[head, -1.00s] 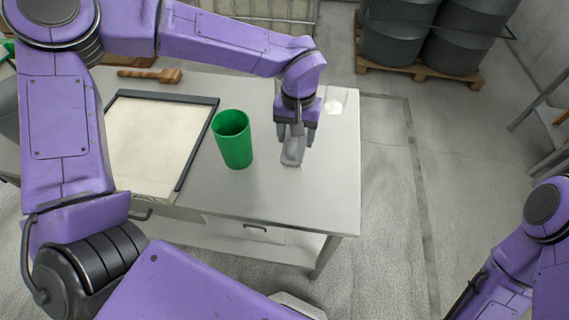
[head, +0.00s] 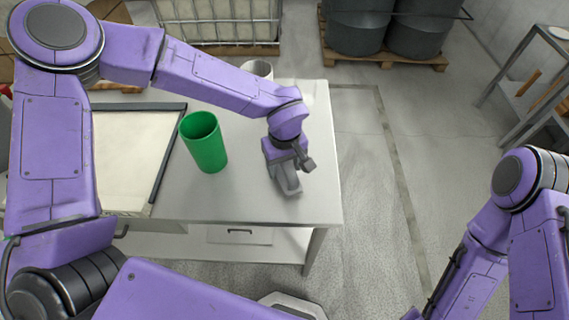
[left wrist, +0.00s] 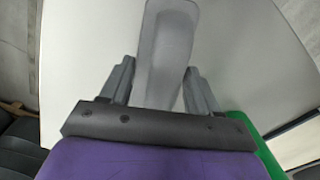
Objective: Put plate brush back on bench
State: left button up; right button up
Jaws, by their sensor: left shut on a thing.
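My left gripper (head: 280,168) is shut on a grey, smooth, scoop-like tool (head: 288,181) above the right part of the bench (head: 245,190). In the left wrist view the tool (left wrist: 167,50) stands between the two fingers and points away from my palm. I see no bristles on it and cannot tell whether it is the plate brush. I cannot tell if its tip touches the bench. A brown wooden piece (head: 122,89) shows at the back left of the bench, mostly hidden by my left arm. My right gripper is out of view.
A green cup (head: 205,145) stands left of my left gripper. A pale, dark-edged tray (head: 170,150) lies further left. A white container (head: 258,69) stands behind my arm. Grey drums (head: 355,28) stand on a pallet at the back. A rack (head: 530,75) is at the far right.

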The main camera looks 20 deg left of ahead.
pick_arm(q)
jog(key=shift+f, duration=0.1)
jog(key=o, duration=0.9)
jog(key=shift+o, duration=0.2)
notch_tip(320, 180, up, 12)
jog(key=shift+r, duration=0.15)
